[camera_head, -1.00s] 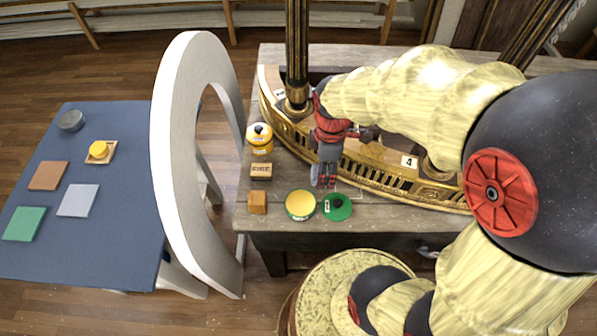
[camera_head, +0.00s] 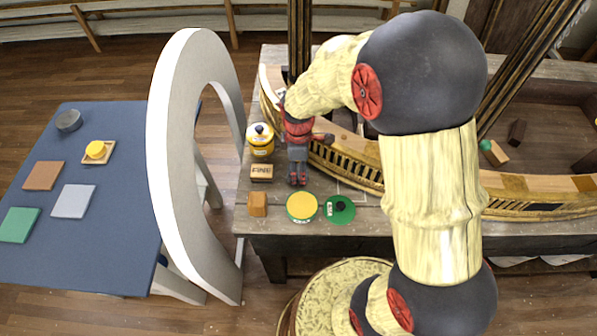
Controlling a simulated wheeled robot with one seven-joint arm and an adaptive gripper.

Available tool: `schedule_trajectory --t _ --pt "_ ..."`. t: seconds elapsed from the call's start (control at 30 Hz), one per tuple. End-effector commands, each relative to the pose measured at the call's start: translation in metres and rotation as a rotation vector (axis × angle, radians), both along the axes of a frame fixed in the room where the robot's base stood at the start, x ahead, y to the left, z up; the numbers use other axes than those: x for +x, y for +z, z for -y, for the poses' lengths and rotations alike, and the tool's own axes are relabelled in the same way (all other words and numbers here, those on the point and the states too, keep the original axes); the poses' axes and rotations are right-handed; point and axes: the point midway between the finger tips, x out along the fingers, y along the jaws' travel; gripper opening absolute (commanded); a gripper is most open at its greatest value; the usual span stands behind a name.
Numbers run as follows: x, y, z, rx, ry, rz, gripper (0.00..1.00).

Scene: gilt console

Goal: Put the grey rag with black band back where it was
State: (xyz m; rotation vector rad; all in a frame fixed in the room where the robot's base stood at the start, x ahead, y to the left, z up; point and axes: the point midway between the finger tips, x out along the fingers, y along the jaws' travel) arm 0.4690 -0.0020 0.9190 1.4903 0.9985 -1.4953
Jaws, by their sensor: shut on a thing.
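My gripper (camera_head: 298,182) points down over the front of the grey wooden bench (camera_head: 370,222), between the curved gilt rail and the front row of small things. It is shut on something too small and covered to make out. I cannot clearly pick out a grey rag with a black band in this view.
Near my gripper are a yellow jar (camera_head: 261,141), a labelled block (camera_head: 261,172), an orange block (camera_head: 257,204), a yellow-topped tin (camera_head: 302,206) and a green disc (camera_head: 340,209). A white arch (camera_head: 172,170) stands between bench and blue table. The gilt rail (camera_head: 352,172) curves behind.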

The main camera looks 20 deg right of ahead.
Motion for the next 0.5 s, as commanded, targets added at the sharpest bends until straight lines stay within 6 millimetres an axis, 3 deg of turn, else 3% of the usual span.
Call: schedule_trajectory --t 0.43,0.47,0.5 --pt "0.0002 -0.0097 0.0001 0.0 0.0 0.001 0.18" --pt "0.0003 -0.009 0.0002 0.0 0.0 0.002 0.43" --pt "0.0003 -0.0087 0.0002 0.0 0.0 0.002 0.45"
